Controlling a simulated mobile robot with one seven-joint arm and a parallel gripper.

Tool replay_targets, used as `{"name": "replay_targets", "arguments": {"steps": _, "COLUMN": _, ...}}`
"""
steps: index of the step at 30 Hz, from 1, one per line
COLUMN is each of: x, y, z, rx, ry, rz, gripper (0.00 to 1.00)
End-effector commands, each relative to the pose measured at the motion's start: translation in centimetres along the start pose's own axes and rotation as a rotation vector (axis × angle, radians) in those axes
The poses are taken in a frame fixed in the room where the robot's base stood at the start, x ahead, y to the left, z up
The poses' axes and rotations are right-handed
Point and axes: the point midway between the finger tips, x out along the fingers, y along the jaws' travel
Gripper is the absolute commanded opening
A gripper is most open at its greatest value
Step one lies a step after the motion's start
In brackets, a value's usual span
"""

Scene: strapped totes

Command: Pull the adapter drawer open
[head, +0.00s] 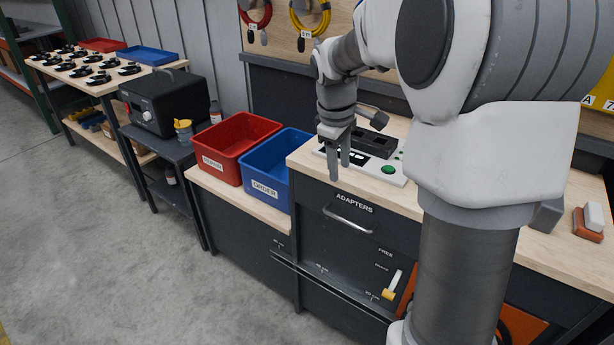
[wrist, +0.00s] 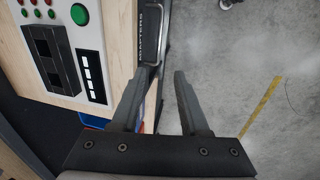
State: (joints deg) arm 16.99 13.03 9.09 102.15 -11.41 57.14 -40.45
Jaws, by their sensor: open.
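The adapter drawer (head: 318,205) is a dark drawer front labelled ADAPTERS, under the wooden bench top, and it looks shut. Its silver bar handle (head: 348,219) runs across the front below the label. My gripper (head: 339,172) points down at the bench's front edge, above the handle and apart from it. In the wrist view my gripper (wrist: 165,74) is open, with nothing seen between its fingers. The drawer's label (wrist: 151,30) shows there just beyond the left finger.
A device with a green button (head: 388,170) sits on the bench behind my gripper. A red bin (head: 232,140) and a blue bin (head: 264,188) stand left of the drawer. Below it is a panel marked FREE with a yellow-ended lever (head: 391,287). The floor (head: 150,290) in front is clear.

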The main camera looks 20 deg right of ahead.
Motion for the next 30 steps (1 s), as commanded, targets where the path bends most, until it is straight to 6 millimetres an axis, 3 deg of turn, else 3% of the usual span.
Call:
{"name": "replay_targets", "arguments": {"steps": 8, "x": 3.4, "y": 0.2, "z": 0.0, "rx": -0.010, "ry": -0.006, "rz": -0.006, "gripper": 0.45}}
{"name": "replay_targets", "arguments": {"steps": 21, "x": 13.1, "y": 0.0, "z": 0.0, "rx": -0.009, "ry": -0.007, "rz": -0.007, "gripper": 0.45}}
{"name": "replay_targets", "arguments": {"steps": 30, "x": 17.2, "y": 0.1, "z": 0.0, "rx": -0.009, "ry": -0.005, "rz": -0.005, "gripper": 0.45}}
